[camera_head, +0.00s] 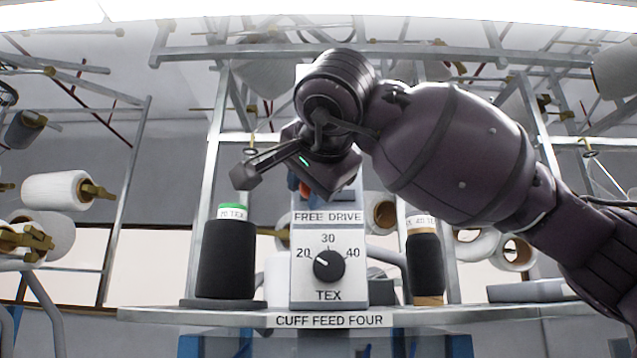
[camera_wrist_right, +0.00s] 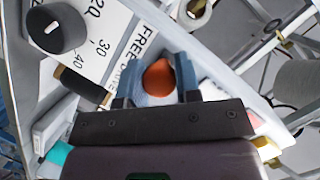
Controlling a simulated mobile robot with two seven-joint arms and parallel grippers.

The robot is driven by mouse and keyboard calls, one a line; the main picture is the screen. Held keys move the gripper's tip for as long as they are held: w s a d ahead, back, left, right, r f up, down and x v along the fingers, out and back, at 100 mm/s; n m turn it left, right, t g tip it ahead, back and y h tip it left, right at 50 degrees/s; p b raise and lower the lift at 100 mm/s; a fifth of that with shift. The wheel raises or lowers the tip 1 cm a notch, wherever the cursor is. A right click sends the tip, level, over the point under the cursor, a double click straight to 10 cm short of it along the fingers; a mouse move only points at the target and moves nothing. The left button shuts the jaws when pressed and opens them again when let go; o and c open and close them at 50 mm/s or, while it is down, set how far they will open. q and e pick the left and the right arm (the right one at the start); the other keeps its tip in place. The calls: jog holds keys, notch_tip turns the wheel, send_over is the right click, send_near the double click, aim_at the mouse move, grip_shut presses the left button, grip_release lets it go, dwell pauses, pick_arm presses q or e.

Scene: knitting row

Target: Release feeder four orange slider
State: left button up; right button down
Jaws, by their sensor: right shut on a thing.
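The feeder unit (camera_head: 302,262) is a pale box with a black TEX dial (camera_head: 328,265) pointing near 20, above the sign CUFF FEED FOUR (camera_head: 330,320). My right gripper (camera_head: 303,187) is at the upper part of this box, above the FREE DRIVE label (camera_head: 328,217), and hides most of the slider in the head view. In the right wrist view the rounded orange slider (camera_wrist_right: 158,78) sits between the two blue-grey fingers of my right gripper (camera_wrist_right: 160,72), which is shut on it. My left gripper is not in view.
A black yarn cone (camera_head: 227,262) with a green top stands left of the box, and another dark cone (camera_head: 424,265) stands right. Both are on the grey shelf (camera_head: 160,314). Metal frame bars and white spools (camera_head: 55,190) fill the background.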

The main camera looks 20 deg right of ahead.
jog(key=c, duration=1.2)
grip_release()
jog(key=shift+a, duration=0.1)
jog(key=shift+c, duration=0.2)
jog(key=o, duration=0.4)
jog(key=shift+a, duration=0.2)
jog(key=shift+o, duration=0.2)
jog(key=shift+d, duration=0.1)
jog(key=b+v, duration=0.1)
jog(key=v, duration=0.9)
jog(key=shift+s, duration=0.4)
